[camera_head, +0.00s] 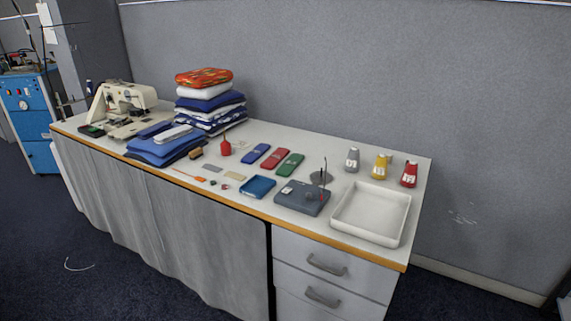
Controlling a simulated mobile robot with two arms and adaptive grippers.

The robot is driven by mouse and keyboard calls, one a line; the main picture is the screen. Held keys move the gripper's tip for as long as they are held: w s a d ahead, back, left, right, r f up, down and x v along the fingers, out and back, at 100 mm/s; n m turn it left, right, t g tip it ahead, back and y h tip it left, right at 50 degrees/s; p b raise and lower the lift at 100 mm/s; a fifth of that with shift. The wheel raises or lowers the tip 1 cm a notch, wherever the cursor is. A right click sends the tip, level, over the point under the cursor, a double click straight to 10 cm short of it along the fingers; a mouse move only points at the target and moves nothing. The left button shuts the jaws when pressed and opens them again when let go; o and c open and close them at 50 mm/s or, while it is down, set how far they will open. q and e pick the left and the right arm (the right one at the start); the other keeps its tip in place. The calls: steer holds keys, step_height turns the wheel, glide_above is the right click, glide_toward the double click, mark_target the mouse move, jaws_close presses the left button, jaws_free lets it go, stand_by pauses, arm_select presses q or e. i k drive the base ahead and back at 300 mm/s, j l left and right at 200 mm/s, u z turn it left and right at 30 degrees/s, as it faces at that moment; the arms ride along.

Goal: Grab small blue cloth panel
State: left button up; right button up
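A small flat blue panel (256,153) lies on the table near its middle, at the left end of a row with a red panel (274,158) and a green panel (291,163). Each of the three has a small pale mark. Nothing covers the blue panel, and it lies apart from the red one. Larger folded blue cloths (160,150) lie farther left, in front of the sewing machine. Neither of my grippers is in view.
A grey wall stands behind.

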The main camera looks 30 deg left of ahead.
mark_target(255, 155)
steer(key=i+j, duration=0.1)
steer(key=j, duration=0.3)
steer(key=i+j+z, duration=0.1)
steer(key=j, duration=0.35)
steer(key=i+j+z, duration=0.1)
steer(key=j, duration=0.35)
steer(key=i+j, duration=0.1)
steer(key=j, duration=0.3)
